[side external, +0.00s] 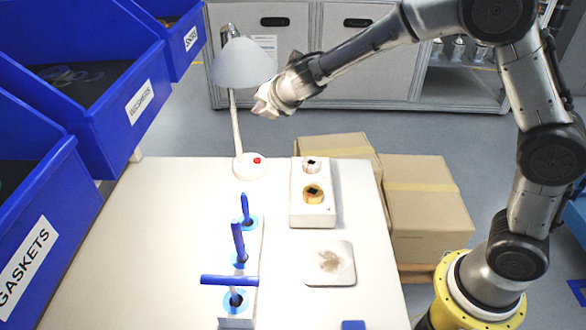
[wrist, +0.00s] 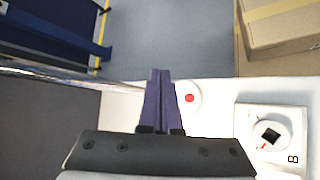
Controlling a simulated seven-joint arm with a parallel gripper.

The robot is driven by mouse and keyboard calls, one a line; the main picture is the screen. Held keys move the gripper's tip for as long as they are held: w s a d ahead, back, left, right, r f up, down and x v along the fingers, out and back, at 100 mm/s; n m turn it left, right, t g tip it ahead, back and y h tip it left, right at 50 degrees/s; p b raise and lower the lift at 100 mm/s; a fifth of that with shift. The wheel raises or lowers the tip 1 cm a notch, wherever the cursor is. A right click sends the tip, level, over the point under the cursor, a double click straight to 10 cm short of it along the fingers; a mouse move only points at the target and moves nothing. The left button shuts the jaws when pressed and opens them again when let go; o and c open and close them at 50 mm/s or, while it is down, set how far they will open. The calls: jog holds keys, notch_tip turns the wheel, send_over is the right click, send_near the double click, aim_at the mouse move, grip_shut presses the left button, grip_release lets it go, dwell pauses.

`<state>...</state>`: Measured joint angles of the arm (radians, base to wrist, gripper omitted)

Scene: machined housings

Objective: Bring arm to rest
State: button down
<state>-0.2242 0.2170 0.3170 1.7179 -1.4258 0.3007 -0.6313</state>
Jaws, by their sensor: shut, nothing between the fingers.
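My gripper (side external: 262,107) is raised in the air above the far end of the white table (side external: 130,235), in front of the desk lamp's shade in the side view. In the wrist view its two dark purple fingers (wrist: 160,78) are pressed together with nothing between them. My arm reaches from the right side across to the lamp. The gripper appears close to the lamp's shade (side external: 243,62); I cannot tell whether they touch.
A white block (side external: 313,218) with two round fittings stands on the table, near a square pad (side external: 317,278). Blue-handled tools (side external: 238,240) stand in a rack. Blue bins (side external: 30,245) line the left; cardboard boxes (side external: 425,210) sit right. The lamp's base (wrist: 187,97) has a red button.

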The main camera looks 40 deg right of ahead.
jog(key=s+d+r+m+t+h, duration=0.1)
jog(key=s+d+r+m, duration=0.3)
jog(key=r, duration=0.6)
jog(key=s+d+r+m+h, duration=0.1)
jog(key=s+d+r+m, duration=0.25)
jog(key=s, duration=0.35)
jog(key=s+d+r+m, duration=0.2)
jog(key=s+d+m, duration=0.15)
jog(key=s, duration=0.25)
jog(key=s+f+m+g, duration=0.35)
jog(key=s+m, duration=0.45)
jog(key=s, duration=0.7)
jog(key=s+a+f+m+g+y, duration=0.2)
jog(key=s+a+f+m+y, duration=0.1)
jog(key=s+a+f+m, duration=0.2)
notch_tip(320, 180, down, 2)
jog(key=s, duration=0.2)
jog(key=shift+s+f+m+y, duration=0.15)
jog(key=shift+s+m+y, duration=0.15)
jog(key=shift+s, duration=0.05)
